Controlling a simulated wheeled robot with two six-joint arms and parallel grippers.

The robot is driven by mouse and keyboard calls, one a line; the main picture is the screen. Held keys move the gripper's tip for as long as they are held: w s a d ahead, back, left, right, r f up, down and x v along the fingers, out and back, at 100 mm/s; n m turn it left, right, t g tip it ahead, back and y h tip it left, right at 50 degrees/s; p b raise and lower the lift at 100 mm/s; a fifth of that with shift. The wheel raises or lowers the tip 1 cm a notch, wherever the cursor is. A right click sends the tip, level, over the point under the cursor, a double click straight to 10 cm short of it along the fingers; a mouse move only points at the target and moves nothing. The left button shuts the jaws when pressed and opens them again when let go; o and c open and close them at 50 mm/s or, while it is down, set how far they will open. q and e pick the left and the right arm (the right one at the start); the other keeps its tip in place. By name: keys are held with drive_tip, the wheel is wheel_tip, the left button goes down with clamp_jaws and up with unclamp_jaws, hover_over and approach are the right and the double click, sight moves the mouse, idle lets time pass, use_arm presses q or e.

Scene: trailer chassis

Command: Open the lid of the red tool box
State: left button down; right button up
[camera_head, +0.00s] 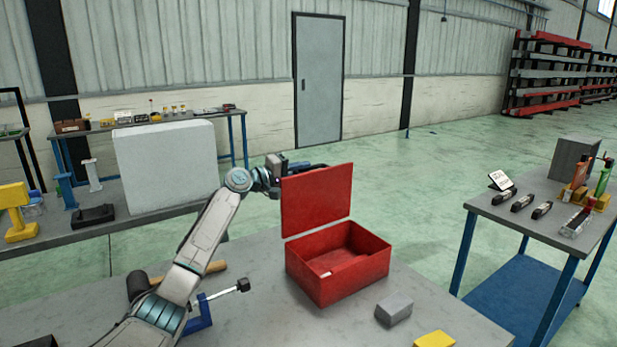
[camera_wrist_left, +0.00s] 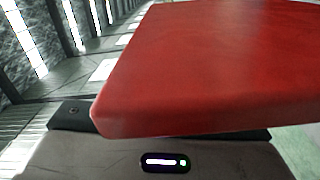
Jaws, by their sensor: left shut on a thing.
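The red tool box (camera_head: 345,277) stands on the grey workbench in the head view, and its inside shows empty apart from a small pale spot at the front left rim. Its red lid (camera_head: 317,198) is raised to nearly upright at the left and back of the box. My left gripper (camera_head: 300,168) is at the lid's top edge, shut on the lid; its fingertips are largely hidden behind the lid. In the left wrist view the lid (camera_wrist_left: 215,70) fills much of the picture, close to the camera. My right gripper is not in view.
A grey block (camera_head: 394,310) and a yellow block (camera_head: 434,340) lie in front of the box. A hammer (camera_head: 140,284) and a blue clamp (camera_head: 199,318) lie to the left, by my arm. A side table (camera_head: 478,210) with tools stands at the right, across a floor gap.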

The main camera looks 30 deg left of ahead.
use_arm(q)
drive_tip(key=shift+w+a+f+n+b, duration=0.1)
drive_tip(key=shift+w+a+f+n, duration=0.1)
drive_tip(key=shift+a+n, duration=0.2)
drive_tip(key=shift+w+a+f+n+b, duration=0.15)
drive_tip(key=shift+a+f+n, duration=0.1)
drive_tip(key=shift+a, duration=0.25)
drive_tip(key=shift+w+a+f+n+b, duration=0.1)
drive_tip(key=shift+w+a+f+n, duration=0.1)
drive_tip(key=shift+a+n, duration=0.2)
drive_tip(key=c, duration=1.5)
unclamp_jaws()
drive_tip(key=shift+a+f, duration=0.1)
drive_tip(key=shift+a, duration=0.1)
drive_tip(key=shift+o, duration=0.2)
drive_tip(key=shift+d, duration=0.15)
